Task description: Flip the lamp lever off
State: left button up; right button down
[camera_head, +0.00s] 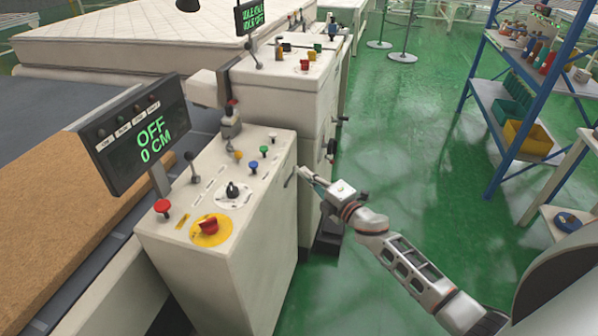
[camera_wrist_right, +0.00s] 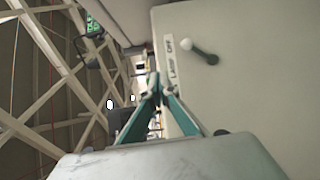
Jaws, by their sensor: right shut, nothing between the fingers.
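The lamp lever (camera_wrist_right: 202,53) shows in the right wrist view, on a pale panel. It has a short dark shaft and a white knob, and the knob lies close to the word OFF on a white label (camera_wrist_right: 173,58) reading LAMP and OFF. My right gripper (camera_wrist_right: 154,88) has its teal fingers together, with nothing between them, apart from the lever and below-left of it in that view. In the head view my right gripper (camera_head: 303,173) is beside the right side of the front control console (camera_head: 240,275). My left gripper is not in view.
The console top carries a red knob (camera_head: 208,225) on a yellow disc, a black dial and several small levers. A display (camera_head: 135,135) reads OFF 0 CM. A second console (camera_head: 280,95) stands behind. Green floor (camera_head: 400,140) is open to the right, before a blue shelf rack (camera_head: 535,110).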

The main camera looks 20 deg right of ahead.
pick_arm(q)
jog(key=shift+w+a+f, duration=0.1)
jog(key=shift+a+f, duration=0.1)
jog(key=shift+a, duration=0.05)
pick_arm(e)
jog(key=s+d+r, duration=0.2)
jog(key=s, duration=0.3)
jog(key=shift+s+d, duration=0.35)
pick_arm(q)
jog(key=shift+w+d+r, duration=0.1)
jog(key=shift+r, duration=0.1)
